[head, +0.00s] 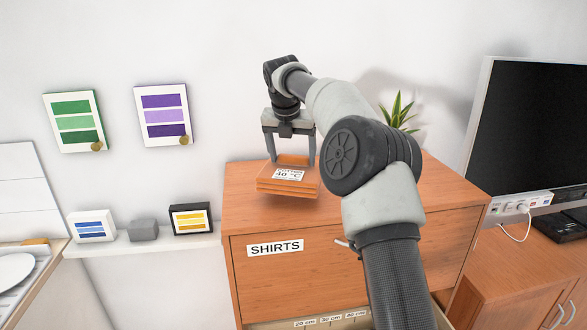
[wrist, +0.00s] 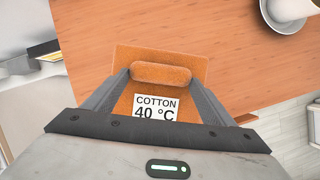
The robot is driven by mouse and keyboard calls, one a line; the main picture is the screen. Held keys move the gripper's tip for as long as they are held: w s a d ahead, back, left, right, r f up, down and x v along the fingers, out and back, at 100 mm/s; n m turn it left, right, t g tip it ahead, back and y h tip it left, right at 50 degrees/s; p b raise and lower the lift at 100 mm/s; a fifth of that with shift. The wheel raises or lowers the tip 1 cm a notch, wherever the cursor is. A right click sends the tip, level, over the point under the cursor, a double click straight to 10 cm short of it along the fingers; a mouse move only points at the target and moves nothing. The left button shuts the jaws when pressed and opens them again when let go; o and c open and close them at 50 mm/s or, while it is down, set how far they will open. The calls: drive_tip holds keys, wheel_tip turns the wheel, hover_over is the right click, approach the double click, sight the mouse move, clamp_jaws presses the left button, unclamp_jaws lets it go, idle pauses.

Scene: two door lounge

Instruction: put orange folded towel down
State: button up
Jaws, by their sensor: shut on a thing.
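The orange folded towel (head: 276,187) is a flat stack with a raised fold on top and a white label reading COTTON 40 °C. My gripper (head: 291,158) is shut on the raised fold, with one finger on each side. In the wrist view, the towel (wrist: 185,88) lies level between the fingers of my gripper (wrist: 162,76). It is over the left part of the wooden cabinet top (head: 240,185), with a shadow beneath it. I cannot tell for sure whether it touches the top.
A potted plant (head: 398,110) stands at the back of the cabinet, partly behind my arm. The SHIRTS drawer front (head: 310,270) is below. A wall shelf (head: 150,245) with small frames is left, a television (head: 530,125) right. Bare cabinet top surrounds the towel.

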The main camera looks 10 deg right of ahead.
sight(293, 168)
drive_tip(key=shift+f, duration=1.9)
drive_tip(key=shift+f, duration=0.15)
drive_tip(key=o, duration=1.7)
drive_tip(key=shift+c, duration=0.2)
